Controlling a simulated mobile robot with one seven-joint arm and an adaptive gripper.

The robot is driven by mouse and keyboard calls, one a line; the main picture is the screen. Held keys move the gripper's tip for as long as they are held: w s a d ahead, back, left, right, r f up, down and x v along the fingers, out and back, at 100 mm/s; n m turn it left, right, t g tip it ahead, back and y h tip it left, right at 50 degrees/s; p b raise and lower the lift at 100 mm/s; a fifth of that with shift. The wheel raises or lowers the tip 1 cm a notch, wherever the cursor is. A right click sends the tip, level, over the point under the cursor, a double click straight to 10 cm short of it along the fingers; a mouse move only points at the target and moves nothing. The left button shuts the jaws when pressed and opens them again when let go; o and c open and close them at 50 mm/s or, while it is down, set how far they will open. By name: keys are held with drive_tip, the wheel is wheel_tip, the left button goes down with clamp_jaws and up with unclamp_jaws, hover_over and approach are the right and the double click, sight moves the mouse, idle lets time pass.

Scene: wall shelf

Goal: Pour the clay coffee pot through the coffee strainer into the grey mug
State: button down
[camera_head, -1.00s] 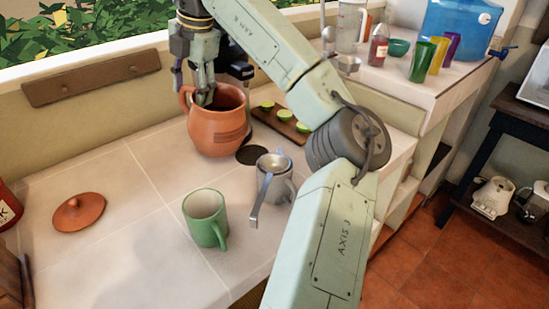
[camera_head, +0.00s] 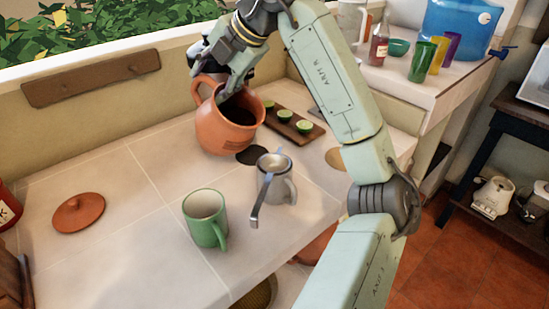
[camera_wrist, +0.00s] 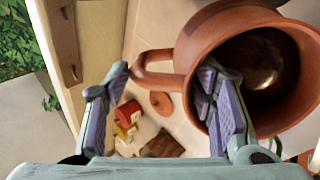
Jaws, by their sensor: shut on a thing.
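The clay coffee pot (camera_head: 226,132) is orange-brown, with dark contents inside its wide mouth. It leans to the right, its mouth toward the grey mug. My gripper (camera_head: 226,90) is shut on the pot at its handle side. In the wrist view, the handle of the pot (camera_wrist: 285,125) runs between the fingers of my gripper (camera_wrist: 162,76), and one finger overlaps the rim. The grey mug (camera_head: 286,190) stands upright, right of and nearer than the pot. The coffee strainer (camera_head: 258,207) rests over the mug's mouth, its long handle hanging toward the front left.
A green mug (camera_head: 203,222) stands in front left of the grey mug. A clay lid (camera_head: 78,213) lies on the left. A dark disc (camera_head: 249,156) and a board with lime halves (camera_head: 296,132) lie near the pot. Coloured cups (camera_head: 423,62) stand at the back right.

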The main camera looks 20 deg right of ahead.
drive_tip(key=shift+s+d+r+t+y, duration=0.2)
drive_tip(key=shift+s+d+t+y, duration=0.15)
drive_tip(key=shift+s+d+t, duration=0.1)
drive_tip(key=shift+s+d+r+t+y, duration=0.15)
drive_tip(key=shift+s+d+t+y, duration=0.2)
drive_tip(key=shift+s+t, duration=0.1)
idle(1.4)
drive_tip(key=shift+s+d+t+y, duration=0.25)
drive_tip(key=shift+s+t+y, duration=0.15)
drive_tip(key=shift+t+y, duration=0.1)
idle(1.7)
drive_tip(key=shift+w+a+r, duration=0.1)
drive_tip(key=shift+w+a, duration=0.1)
drive_tip(key=shift+w+a+f+g+h, duration=0.15)
drive_tip(key=shift+w+a+g+h, duration=0.3)
drive_tip(key=shift+w+g+h, duration=0.2)
drive_tip(key=shift+w+a+f+g+h, duration=0.15)
drive_tip(key=shift+w+a+g+h, duration=0.35)
drive_tip(key=shift+g, duration=0.25)
drive_tip(key=w+a+f+g+h, duration=0.4)
drive_tip(key=w+a+f+g, duration=0.1)
drive_tip(key=w, duration=0.1)
drive_tip(key=shift+h, duration=0.35)
